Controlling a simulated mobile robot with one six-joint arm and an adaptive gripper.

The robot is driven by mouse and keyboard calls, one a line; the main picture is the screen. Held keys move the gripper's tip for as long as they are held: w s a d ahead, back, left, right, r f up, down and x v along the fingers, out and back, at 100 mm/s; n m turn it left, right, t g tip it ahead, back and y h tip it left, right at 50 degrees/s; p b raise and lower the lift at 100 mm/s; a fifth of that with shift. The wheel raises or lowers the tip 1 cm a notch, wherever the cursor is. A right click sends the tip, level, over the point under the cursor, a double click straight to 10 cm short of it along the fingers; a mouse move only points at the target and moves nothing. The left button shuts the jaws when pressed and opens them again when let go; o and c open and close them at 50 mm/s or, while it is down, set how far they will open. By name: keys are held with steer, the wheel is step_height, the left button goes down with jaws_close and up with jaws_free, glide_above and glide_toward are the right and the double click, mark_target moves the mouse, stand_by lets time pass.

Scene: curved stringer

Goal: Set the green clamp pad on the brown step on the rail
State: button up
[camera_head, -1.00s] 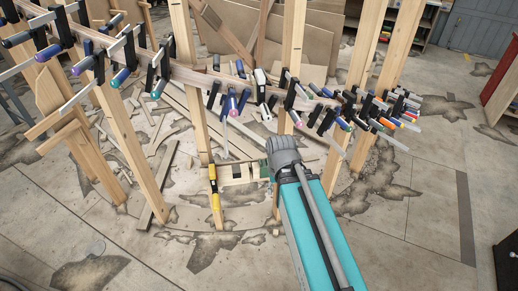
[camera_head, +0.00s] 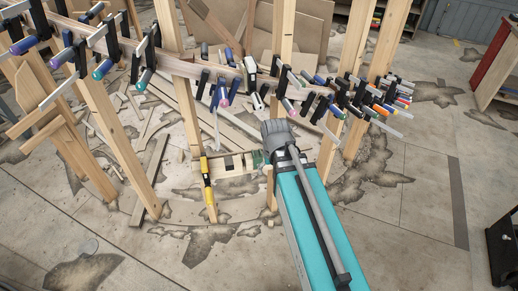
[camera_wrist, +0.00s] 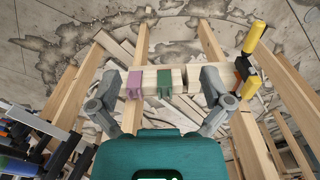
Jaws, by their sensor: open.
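A pale wooden rail (camera_wrist: 150,74) runs across between upright posts in the wrist view; the same rail (camera_head: 222,164) shows low between posts in the head view. The green clamp pad (camera_wrist: 164,83) is at the rail, near the middle of the wrist view, with a purple pad (camera_wrist: 135,84) to its left. My gripper (camera_wrist: 163,72) is open, with one finger on each side of the two pads. In the head view my gripper (camera_head: 264,157) is at the rail's right end, its fingers hard to make out. I cannot tell the brown step apart from the other pale wood.
A yellow-handled clamp (camera_wrist: 250,62) grips the rail's far end; it also shows in the head view (camera_head: 206,172). Above, a curved beam (camera_head: 180,66) carries many clamps. Posts stand close around my arm.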

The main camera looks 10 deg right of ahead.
mark_target(257, 154)
steer(key=w+f+t+b, duration=0.2)
steer(key=w+f+b, duration=0.3)
steer(key=w, duration=0.6)
steer(key=w+f+t+b, duration=0.2)
steer(key=w+f+b, duration=0.3)
steer(key=w, duration=0.7)
steer(key=shift+a+f+b, duration=0.15)
steer(key=shift+f+b, duration=0.15)
steer(key=shift+b, duration=0.25)
steer(key=shift+s, duration=0.1)
steer(key=shift+f, duration=0.2)
steer(key=shift+b+x, duration=3.5)
steer(key=shift+x, duration=0.1)
steer(key=c, duration=1.2)
step_height(257, 154, up, 9)
steer(key=p, duration=0.8)
steer(key=shift+p, duration=0.35)
